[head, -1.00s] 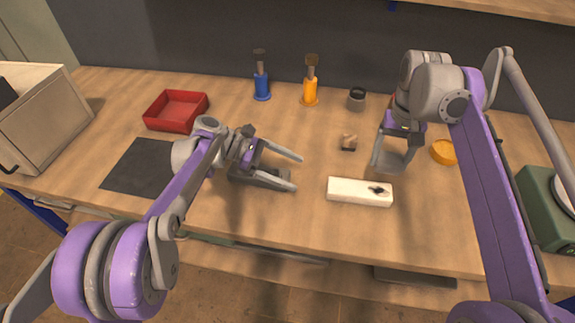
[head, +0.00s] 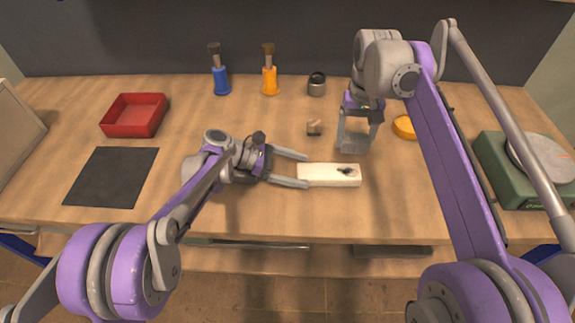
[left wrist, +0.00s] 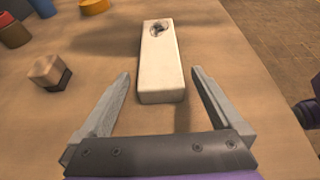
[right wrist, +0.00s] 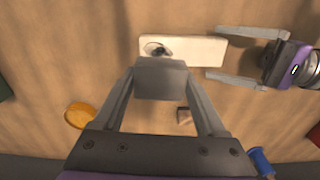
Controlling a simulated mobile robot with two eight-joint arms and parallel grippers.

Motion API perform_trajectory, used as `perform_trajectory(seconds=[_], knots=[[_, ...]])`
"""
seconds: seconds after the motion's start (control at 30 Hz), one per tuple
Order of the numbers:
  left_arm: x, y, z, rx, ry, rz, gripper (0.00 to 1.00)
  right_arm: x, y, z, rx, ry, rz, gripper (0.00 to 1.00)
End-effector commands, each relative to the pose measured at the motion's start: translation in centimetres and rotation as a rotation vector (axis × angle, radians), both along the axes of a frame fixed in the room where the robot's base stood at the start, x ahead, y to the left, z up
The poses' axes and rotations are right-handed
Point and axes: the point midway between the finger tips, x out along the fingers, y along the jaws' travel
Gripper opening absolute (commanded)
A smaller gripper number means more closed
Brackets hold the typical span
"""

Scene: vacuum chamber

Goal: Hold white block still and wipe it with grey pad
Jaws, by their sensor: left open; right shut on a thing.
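The white block (head: 325,174) lies flat on the wooden table, with a dark smudge on its right part. My left gripper (head: 304,170) is open at the block's left end. In the left wrist view the block (left wrist: 160,66) has its near end between the two fingers (left wrist: 161,73), with a gap on each side. My right gripper (right wrist: 160,80) is shut on the grey pad (right wrist: 161,76). In the head view the pad (head: 354,142) hangs just behind the smudged end. The right wrist view shows it near the smudge on the block (right wrist: 190,50), apparently not on it.
A small wooden piece with a dark base (head: 314,127) stands behind the block. A dark mat (head: 112,177) and red tray (head: 134,115) lie left. Blue (head: 221,79) and orange (head: 269,80) brushes, a dark jar (head: 317,84), an orange disc (head: 404,127) and a green device (head: 510,170) stand around.

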Motion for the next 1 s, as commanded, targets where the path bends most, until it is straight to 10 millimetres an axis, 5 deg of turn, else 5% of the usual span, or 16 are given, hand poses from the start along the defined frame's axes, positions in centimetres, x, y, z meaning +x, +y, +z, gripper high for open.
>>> perform_trajectory(seconds=[0.27, 0.83, 1.0], knots=[[-0.02, -0.18, -0.08, 0.0, 0.0, 0.0, 1.0, 0.0, 0.0, 0.0, 0.0, 0.0, 0.0, 0.29], [-0.02, -0.16, -0.07, 0.0, 0.0, 0.0, 0.01, 0.0, 0.0, 0.0, 0.0, 0.0, 0.0, 0.29], [-0.02, -0.16, -0.07, 0.0, 0.0, 0.0, 0.0, 0.0, 0.0, 0.0, 0.0, 0.0, 0.0, 0.29]])
